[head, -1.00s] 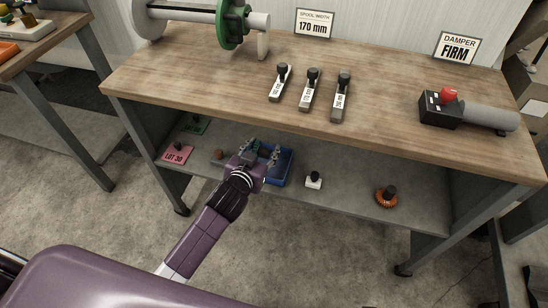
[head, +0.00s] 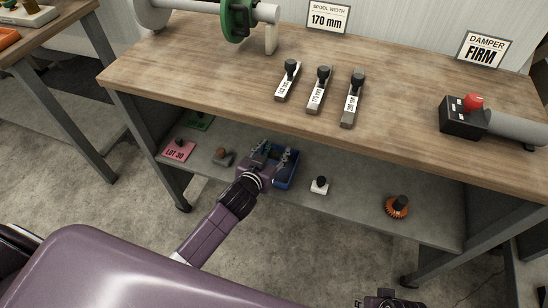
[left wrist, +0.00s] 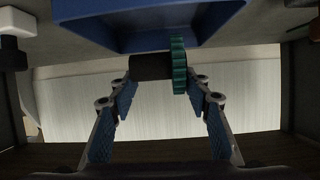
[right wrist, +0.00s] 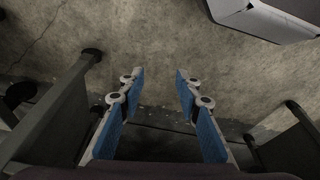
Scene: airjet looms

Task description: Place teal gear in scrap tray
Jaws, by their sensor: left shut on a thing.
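The teal gear (left wrist: 180,65) with its black hub (left wrist: 150,67) is between the fingertips of my left gripper (left wrist: 166,90) in the left wrist view. The blue tray (left wrist: 150,14) shows right beside the gear there. In the head view my left gripper (head: 273,155) reaches over the lower shelf at the blue tray (head: 287,180), hiding part of it. The gear is mostly hidden in the head view, and I cannot tell whether it touches the tray. My right gripper (right wrist: 157,90) is open and empty above the floor.

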